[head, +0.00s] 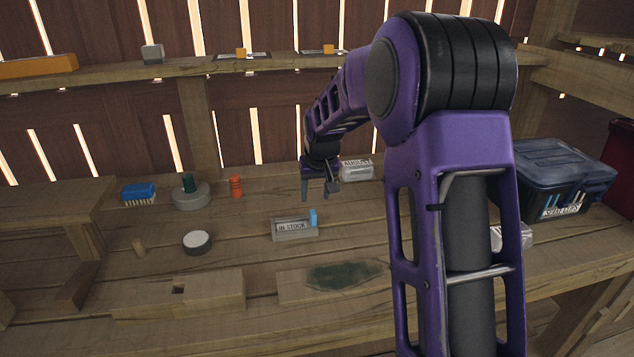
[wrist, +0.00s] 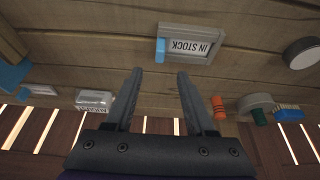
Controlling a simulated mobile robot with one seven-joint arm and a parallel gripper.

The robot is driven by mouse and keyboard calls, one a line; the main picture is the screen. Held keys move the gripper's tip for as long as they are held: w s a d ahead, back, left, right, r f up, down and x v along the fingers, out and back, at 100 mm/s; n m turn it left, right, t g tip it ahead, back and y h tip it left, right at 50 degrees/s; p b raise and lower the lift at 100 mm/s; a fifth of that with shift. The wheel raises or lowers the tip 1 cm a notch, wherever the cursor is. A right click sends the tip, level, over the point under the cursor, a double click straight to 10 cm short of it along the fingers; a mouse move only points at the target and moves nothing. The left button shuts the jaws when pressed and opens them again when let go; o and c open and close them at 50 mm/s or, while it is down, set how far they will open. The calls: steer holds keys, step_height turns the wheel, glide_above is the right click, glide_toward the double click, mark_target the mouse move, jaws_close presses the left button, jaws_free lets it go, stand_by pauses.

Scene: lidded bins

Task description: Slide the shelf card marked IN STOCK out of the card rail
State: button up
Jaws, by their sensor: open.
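The IN STOCK card (head: 291,226) is a pale label with dark lettering. It sits in a small grey card rail (head: 295,237) on the wooden bench, with a blue tab (head: 313,217) standing at its right end. In the wrist view the card (wrist: 189,46), the rail (wrist: 190,29) and the blue tab (wrist: 160,50) appear upside down, beyond the fingertips. My gripper (head: 320,196) is open and empty, above the bench and behind the rail in the head view. Its two fingers (wrist: 158,72) are apart in the wrist view and touch nothing.
A round white-topped tin (head: 197,241) and an orange ribbed piece (head: 236,186) stand left of the rail. A clear labelled box (head: 356,169) is behind right. A green-stained board (head: 340,278) lies in front. A dark lidded bin (head: 552,178) stands right. Bench around the rail is clear.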

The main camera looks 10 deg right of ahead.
mark_target(314, 212)
steer(key=b+x, duration=0.1)
steer(key=x, duration=0.9)
steer(key=shift+r, duration=0.1)
jaws_close()
steer(key=shift+d, duration=0.1)
steer(key=shift+d, duration=2.4)
steer(key=shift+d, duration=0.1)
steer(key=shift+d+p, duration=0.5)
steer(key=shift+d, duration=1.9)
